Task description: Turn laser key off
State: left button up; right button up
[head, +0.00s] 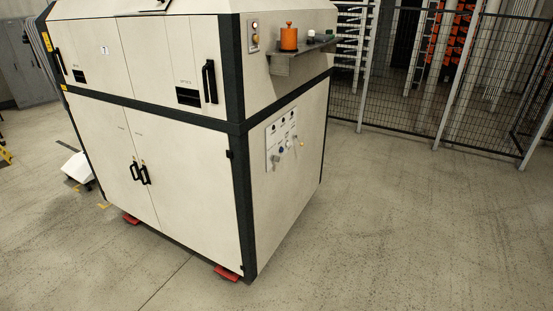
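A large cream machine cabinet (190,190) with dark corner frames stands left of centre. A light panel (281,138) with several small knobs or fittings is on its right side face. A small panel with buttons or a switch (254,36) sits higher up, near the front corner. I cannot tell from here which fitting is the laser key or how it is turned. Neither of my grippers is in view.
A shelf (305,47) juts from the cabinet's right side and holds an orange container (289,37). Red feet (227,273) stick out at the base. A black mesh fence (440,90) stands behind. The floor (420,230) at the right is clear.

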aim_at(275, 158)
jog(key=z, duration=0.45)
jog(key=i, duration=2)
jog(key=u, duration=0.75)
